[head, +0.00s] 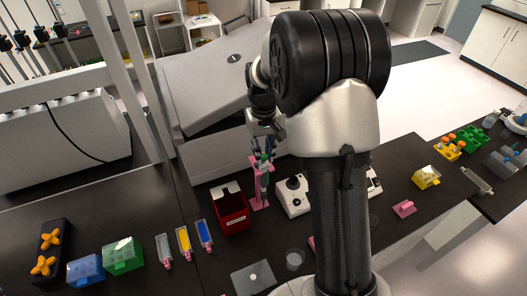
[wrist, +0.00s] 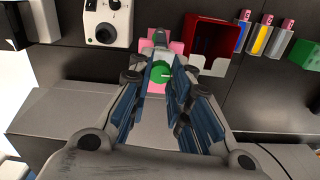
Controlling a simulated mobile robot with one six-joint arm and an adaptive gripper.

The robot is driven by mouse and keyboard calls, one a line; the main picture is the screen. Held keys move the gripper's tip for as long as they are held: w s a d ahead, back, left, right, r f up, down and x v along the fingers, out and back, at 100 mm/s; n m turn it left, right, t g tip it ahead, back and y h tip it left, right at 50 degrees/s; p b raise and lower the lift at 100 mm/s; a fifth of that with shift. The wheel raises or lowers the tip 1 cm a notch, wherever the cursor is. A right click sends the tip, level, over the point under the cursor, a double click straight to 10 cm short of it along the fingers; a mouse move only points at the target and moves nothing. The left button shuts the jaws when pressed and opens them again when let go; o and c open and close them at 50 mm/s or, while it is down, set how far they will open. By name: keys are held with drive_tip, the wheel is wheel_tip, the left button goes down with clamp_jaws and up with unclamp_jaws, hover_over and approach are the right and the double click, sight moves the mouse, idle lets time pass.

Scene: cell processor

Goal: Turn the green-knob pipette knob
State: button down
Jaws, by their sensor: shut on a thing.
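The green knob (wrist: 160,73) of the pipette shows between my fingertips in the wrist view, with a pale line on its face. My gripper (wrist: 161,78) is shut on the knob, one finger at each side. The pipette hangs upright on a pink stand (head: 258,193), and part of the stand's pink base (wrist: 177,47) shows beyond the knob in the wrist view. In the head view my gripper (head: 265,143) is at the top of the pipette.
A red open box (head: 233,219) stands just left of the stand, and a white device with a black dial (head: 292,196) stands just right. Yellow (head: 184,240) and blue (head: 204,234) racks lie farther left. A large grey machine (head: 205,80) rises behind.

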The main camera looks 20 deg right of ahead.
sight(264, 156)
drive_tip(key=c, duration=1.4)
unclamp_jaws()
wheel_tip(264, 156, up, 12)
drive_tip(key=shift+r, duration=0.1)
